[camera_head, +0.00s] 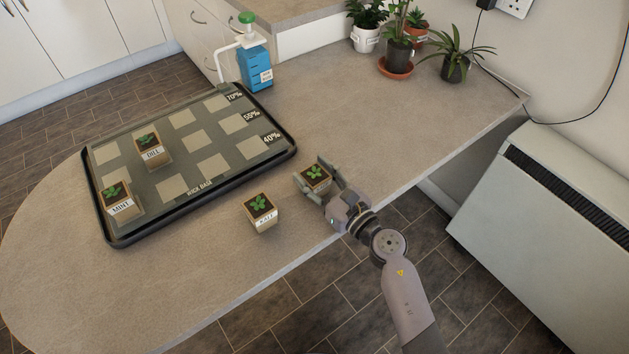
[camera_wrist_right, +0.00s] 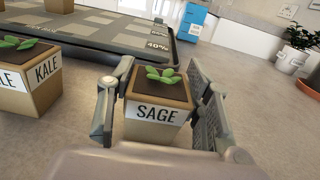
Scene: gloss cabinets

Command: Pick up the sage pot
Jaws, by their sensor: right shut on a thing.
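The sage pot (camera_wrist_right: 157,113) is a small tan square pot with dark soil, green leaves and a white SAGE label. In the head view the sage pot (camera_head: 315,174) is at the counter's near edge, right of the kale pot. My right gripper (camera_head: 324,178) is shut on it, with one finger on each side; the fingers also show in the right wrist view (camera_wrist_right: 158,108). The pot is upright and on or very close to the counter; I cannot tell whether it touches. My left gripper is in neither view.
The kale pot (camera_head: 261,213) stands to the left of the sage pot. A black-rimmed tray (camera_head: 112,238) holds the mint pot (camera_head: 117,200) and dill pot (camera_head: 148,150). A blue bottle (camera_head: 256,68) and several potted plants (camera_head: 399,52) stand behind. The counter (camera_head: 350,120) beyond the gripper is clear.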

